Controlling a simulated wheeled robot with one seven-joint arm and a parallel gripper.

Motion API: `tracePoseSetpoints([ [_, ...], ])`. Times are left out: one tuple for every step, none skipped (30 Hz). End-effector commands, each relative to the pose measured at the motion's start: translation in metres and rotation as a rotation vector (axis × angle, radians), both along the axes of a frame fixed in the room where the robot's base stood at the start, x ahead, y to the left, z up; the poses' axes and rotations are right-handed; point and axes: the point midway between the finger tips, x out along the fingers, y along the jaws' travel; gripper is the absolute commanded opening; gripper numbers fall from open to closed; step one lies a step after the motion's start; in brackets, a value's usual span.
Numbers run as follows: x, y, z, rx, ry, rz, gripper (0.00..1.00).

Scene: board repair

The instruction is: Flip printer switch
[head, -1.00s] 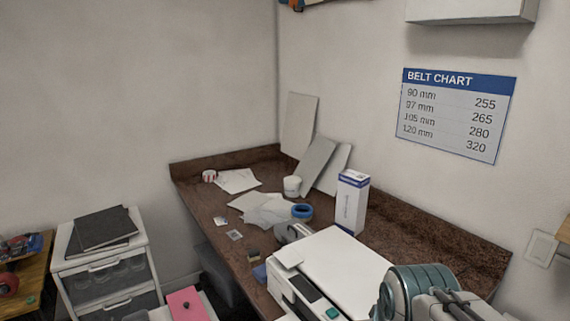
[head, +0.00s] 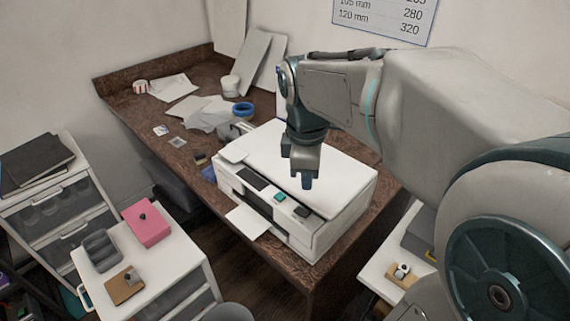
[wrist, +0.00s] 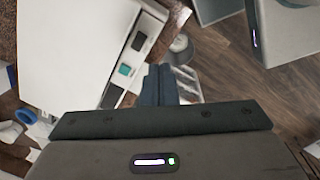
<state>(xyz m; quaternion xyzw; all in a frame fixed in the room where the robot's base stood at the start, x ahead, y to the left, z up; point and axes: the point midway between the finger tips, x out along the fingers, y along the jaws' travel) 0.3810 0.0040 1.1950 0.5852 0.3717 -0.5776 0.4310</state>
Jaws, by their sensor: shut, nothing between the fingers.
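The white printer (head: 335,187) sits on the brown desk, with a dark screen (head: 252,179), a teal square (head: 280,197) and a dark switch-like piece (head: 302,212) along its front panel. In the wrist view the printer (wrist: 75,45) fills the left, with the teal square (wrist: 125,70) and a dark square (wrist: 138,41) on its edge strip. My gripper (head: 306,184) points down over the front part of the printer. Its fingers (wrist: 165,72) are together and empty. I cannot tell the exact height of the tips above the panel, or which way any switch is set.
The brown desk (head: 180,150) holds papers (head: 208,113), a blue tape roll (head: 242,108) and a white cup (head: 230,86) behind the printer. A white drawer cart (head: 185,250) with a pink box (head: 146,222) stands at front left. Wooden floor shows between them.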

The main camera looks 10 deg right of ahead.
Motion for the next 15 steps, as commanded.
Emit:
tracePoseSetpoints([
  [0.011, 0.001, -0.001, -0.009, 0.033, 0.101, 0.0],
  [0.016, 0.001, 0.0, -0.014, 0.052, 0.165, 0.0],
  [0.023, 0.001, 0.0, -0.018, 0.078, 0.248, 0.0],
  [0.029, 0.001, 0.0, -0.02, 0.098, 0.312, 0.0],
  [0.034, 0.002, 0.0, -0.021, 0.118, 0.375, 0.0],
  [0.041, 0.002, -0.001, -0.022, 0.142, 0.457, 0.0],
  [0.045, 0.002, -0.001, -0.021, 0.16, 0.517, 0.0],
  [0.05, 0.002, -0.002, -0.019, 0.177, 0.573, 0.0],
  [0.055, 0.002, -0.003, -0.017, 0.198, 0.643, 0.0],
  [0.059, 0.002, -0.003, -0.015, 0.211, 0.69, 0.0],
  [0.063, 0.002, -0.004, -0.011, 0.225, 0.736, 0.0],
  [0.067, 0.003, -0.004, -0.007, 0.239, 0.787, 0.0],
  [0.069, 0.003, -0.005, -0.003, 0.249, 0.822, 0.0],
  [0.071, 0.003, -0.005, -0.001, 0.256, 0.851, 0.0],
  [0.074, 0.003, -0.005, 0.003, 0.266, 0.884, 0.0],
])
